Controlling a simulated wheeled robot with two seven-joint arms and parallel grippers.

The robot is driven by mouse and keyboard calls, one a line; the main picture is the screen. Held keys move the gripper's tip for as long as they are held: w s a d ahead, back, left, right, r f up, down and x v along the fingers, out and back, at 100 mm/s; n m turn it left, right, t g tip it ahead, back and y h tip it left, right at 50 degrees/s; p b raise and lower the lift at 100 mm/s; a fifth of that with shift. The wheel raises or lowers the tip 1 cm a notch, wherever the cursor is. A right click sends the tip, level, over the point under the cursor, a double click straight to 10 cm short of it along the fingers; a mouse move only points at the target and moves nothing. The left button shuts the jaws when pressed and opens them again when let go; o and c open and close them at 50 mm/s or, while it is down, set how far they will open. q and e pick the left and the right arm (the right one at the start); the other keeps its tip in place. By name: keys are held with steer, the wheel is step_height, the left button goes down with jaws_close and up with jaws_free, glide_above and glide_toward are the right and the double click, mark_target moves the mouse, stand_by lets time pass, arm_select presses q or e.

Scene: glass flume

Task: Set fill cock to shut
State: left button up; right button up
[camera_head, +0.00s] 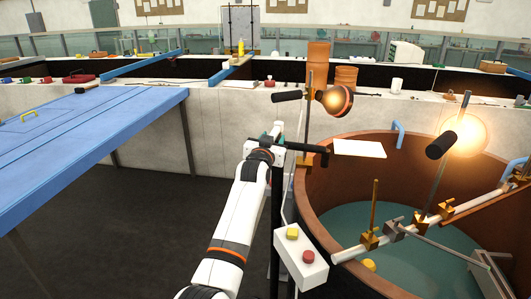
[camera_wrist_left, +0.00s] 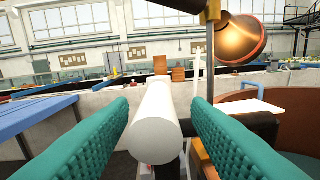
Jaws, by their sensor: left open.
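My left gripper (camera_head: 277,131) is beside the near-left rim of the round brown tank, with its arm coming up from below. In the left wrist view its two green ribbed fingers (camera_wrist_left: 158,130) are apart. A white round-ended bar (camera_wrist_left: 157,122) lies between them, pointing towards the camera; it may be the fill cock's handle. I see space on both sides of it, so the fingers do not clasp it. A black cylinder (camera_head: 308,148) runs to the right just past the gripper. The cock's body is hidden, and its setting cannot be told. My right gripper is not in view.
The brown tank (camera_head: 308,205) holds water. Lamps (camera_head: 337,99) on posts and a white card (camera_head: 359,149) stand close right of the gripper. A control box (camera_head: 301,257) with yellow and red buttons is below. A blue platform (camera_head: 85,125) lies left; dark floor between is clear.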

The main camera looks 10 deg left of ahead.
arm_select(q)
steer(key=s+b, duration=0.1)
steer(key=s, duration=0.7)
steer(key=shift+s+a+b, duration=0.2)
steer(key=shift+s+b, duration=0.05)
steer(key=shift+b, duration=0.05)
steer(key=shift+f, duration=0.1)
